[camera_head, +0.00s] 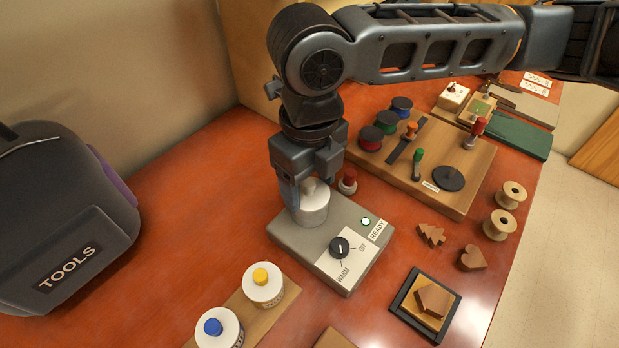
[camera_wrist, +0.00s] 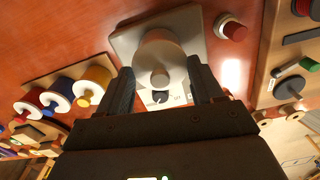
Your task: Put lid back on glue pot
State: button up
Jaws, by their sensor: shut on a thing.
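The pale glue pot (camera_head: 313,214) stands on a grey warmer (camera_head: 294,240) that has a black dial, the words WARM and OFF, and a READY light. My gripper (camera_head: 308,192) points down over the pot, with its fingers on either side of a pale lid (camera_head: 312,190) with a knob. The lid is at the top of the pot, and I cannot tell whether it is fully seated. In the wrist view my gripper (camera_wrist: 163,88) has a finger on each side of the round lid (camera_wrist: 160,62). The pot's rim is hidden beneath the lid.
A red-topped item (camera_head: 347,182) stands close behind the warmer. A TOOLS box (camera_head: 65,225) is at left. A wooden board (camera_head: 440,165) with spools is at right. The red table between the toolbox and warmer is clear.

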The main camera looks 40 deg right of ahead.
jog(key=o, duration=1.1)
jog(key=shift+o, duration=0.3)
jog(key=shift+r, duration=3.5)
jog(key=shift+c, duration=0.2)
grip_shut()
jog(key=shift+f, duration=0.2)
